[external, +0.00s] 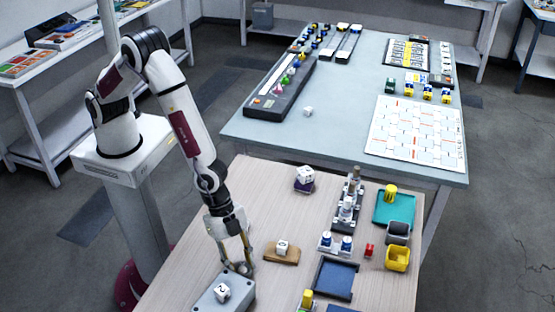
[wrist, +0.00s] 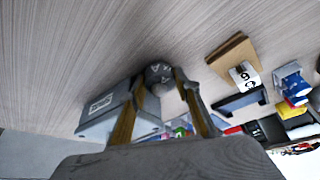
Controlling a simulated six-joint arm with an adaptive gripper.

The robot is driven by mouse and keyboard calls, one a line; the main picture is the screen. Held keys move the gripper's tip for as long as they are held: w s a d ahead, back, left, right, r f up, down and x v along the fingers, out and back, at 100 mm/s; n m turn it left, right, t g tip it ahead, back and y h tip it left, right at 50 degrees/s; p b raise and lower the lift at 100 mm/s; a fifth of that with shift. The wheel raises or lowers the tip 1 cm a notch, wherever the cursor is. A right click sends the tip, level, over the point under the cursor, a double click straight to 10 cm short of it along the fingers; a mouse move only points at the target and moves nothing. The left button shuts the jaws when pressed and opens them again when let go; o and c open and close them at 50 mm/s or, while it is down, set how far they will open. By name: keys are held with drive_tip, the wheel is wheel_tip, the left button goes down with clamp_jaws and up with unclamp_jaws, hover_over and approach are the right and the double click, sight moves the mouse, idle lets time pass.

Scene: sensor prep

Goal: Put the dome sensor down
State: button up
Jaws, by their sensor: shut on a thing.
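My gripper (external: 243,264) points down over the left front part of the wooden table, just right of a grey box. In the wrist view its two yellowish fingers (wrist: 160,95) close on a small dark grey rounded thing (wrist: 159,73) with pale marks, which I take to be the dome sensor. In the external view the held thing is mostly hidden at the fingertips. Whether it touches the table I cannot tell. The box shows close beside the fingers in the wrist view (wrist: 120,98).
A tan block (external: 290,258) with a white cube (external: 282,246) stands right of my gripper. Bare wood lies behind my gripper.

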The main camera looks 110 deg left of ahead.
drive_tip(key=shift+f, duration=0.15)
drive_tip(key=o, duration=0.8)
drive_tip(key=shift+o, duration=0.2)
drive_tip(key=shift+v, duration=1.05)
drive_tip(key=v, duration=1)
drive_tip(key=shift+r, duration=0.25)
